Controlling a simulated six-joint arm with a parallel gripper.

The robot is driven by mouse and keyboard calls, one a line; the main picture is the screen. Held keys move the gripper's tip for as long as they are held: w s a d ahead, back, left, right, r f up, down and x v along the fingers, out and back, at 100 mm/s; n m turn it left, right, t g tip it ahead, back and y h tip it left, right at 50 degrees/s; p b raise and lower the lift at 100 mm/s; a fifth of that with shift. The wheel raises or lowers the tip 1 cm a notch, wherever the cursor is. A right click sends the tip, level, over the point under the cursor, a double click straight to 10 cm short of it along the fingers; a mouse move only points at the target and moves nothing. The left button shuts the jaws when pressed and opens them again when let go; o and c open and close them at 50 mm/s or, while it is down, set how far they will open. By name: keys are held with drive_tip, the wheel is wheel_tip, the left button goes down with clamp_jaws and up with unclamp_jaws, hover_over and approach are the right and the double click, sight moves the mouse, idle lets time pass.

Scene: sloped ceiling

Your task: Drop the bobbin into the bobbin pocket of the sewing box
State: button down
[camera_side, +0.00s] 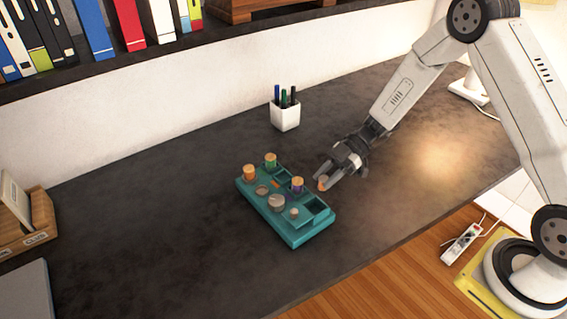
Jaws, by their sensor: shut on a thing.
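The teal sewing box (291,237) lies on the dark desk near the middle of the view, set at a slant. My gripper (324,181) is just right of the box, near its upper right edge. It is shut on a small orange-brown piece, seemingly the bobbin (323,185), partly hidden by the fingers. In the box stand an orange spool (249,173), a green spool (270,161) and a purple spool (298,185). Small round items, including a grey-brown disc (277,203), sit along its nearer side. A dark square pocket (316,206) at the right end looks empty.
A white pen cup (285,116) stands behind the box. A wooden organiser (30,223) is at the left edge. A shelf of binders (95,28) runs along the back. The desk (170,210) is clear left of the box. A power strip (463,243) lies at right.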

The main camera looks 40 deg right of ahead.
drive_tip(key=shift+f, duration=0.55)
drive_tip(key=shift+c, duration=1.7)
unclamp_jaws()
drive_tip(key=v, duration=0.7)
drive_tip(key=shift+d+r, duration=0.15)
drive_tip(key=shift+d, duration=0.25)
